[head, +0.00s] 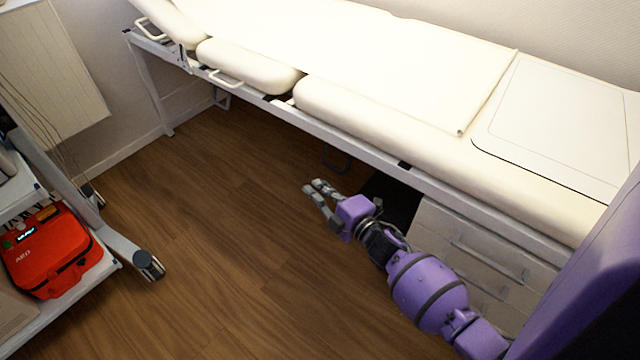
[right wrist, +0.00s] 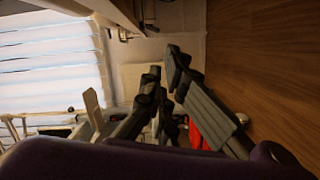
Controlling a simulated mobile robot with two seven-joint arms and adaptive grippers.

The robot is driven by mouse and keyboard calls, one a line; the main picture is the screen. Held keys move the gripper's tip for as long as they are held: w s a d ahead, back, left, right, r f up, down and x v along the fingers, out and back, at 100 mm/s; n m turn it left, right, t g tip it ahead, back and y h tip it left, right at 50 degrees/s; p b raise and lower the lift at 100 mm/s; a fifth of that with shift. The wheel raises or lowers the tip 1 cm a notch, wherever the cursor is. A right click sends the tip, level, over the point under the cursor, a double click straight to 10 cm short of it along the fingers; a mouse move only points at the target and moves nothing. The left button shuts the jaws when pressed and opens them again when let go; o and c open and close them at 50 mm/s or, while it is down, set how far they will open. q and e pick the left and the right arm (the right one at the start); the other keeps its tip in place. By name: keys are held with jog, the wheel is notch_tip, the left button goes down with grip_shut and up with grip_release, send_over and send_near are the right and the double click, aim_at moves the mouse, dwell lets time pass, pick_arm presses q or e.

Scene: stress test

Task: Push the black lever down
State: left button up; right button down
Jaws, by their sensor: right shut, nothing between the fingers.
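A thin black bent bar (head: 336,160), which looks like the black lever, hangs below the front rail of the white examination couch (head: 400,125). My right gripper (head: 313,187) is over the floor in front of the couch, just below and left of the bar in the picture. It looks apart from the bar. Its grey fingers are shut and empty. They also show in the right wrist view (right wrist: 163,65), where I cannot make out the lever. My left gripper is not in view.
A white drawer unit (head: 470,250) stands under the couch at right, beside a dark gap. A wheeled cart at left carries a red AED case (head: 48,250); its caster (head: 149,265) sticks out. The wooden floor (head: 220,240) between them is clear.

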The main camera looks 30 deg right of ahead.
jog(key=s+d+p, duration=0.1)
jog(key=s, duration=0.7)
jog(key=shift+s+d, duration=0.3)
jog(key=shift+d, duration=0.05)
